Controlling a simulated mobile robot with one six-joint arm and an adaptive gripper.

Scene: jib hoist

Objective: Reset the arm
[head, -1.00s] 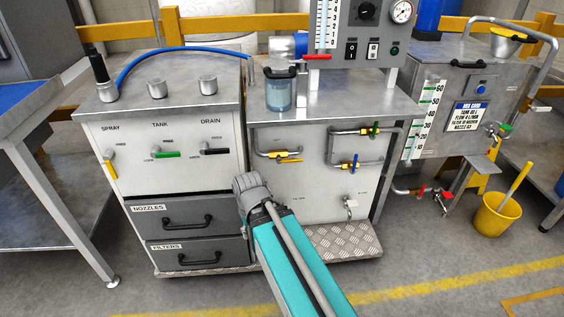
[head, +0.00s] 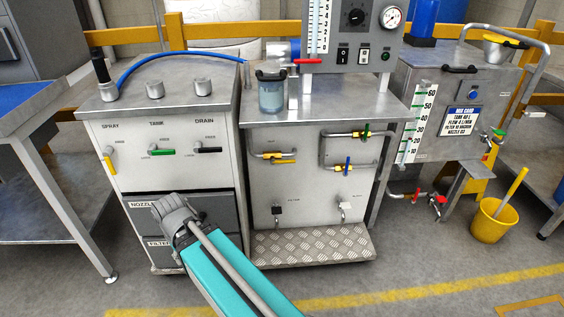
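My arm, teal with a grey joint and a grey cable, reaches up from the bottom edge in the head view. Its grey end joint is in front of the cabinet drawers (head: 220,212) and covers part of their labels. I cannot tell whether the arm touches the drawer fronts.
A steel cabinet (head: 165,192) with coloured valve handles stands ahead, with a checker-plate step (head: 314,246) at its base. A clear cup (head: 271,95) sits on top. A table (head: 55,165) stands left, a tank (head: 455,75) and yellow bucket (head: 493,221) right. Floor at lower right is clear.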

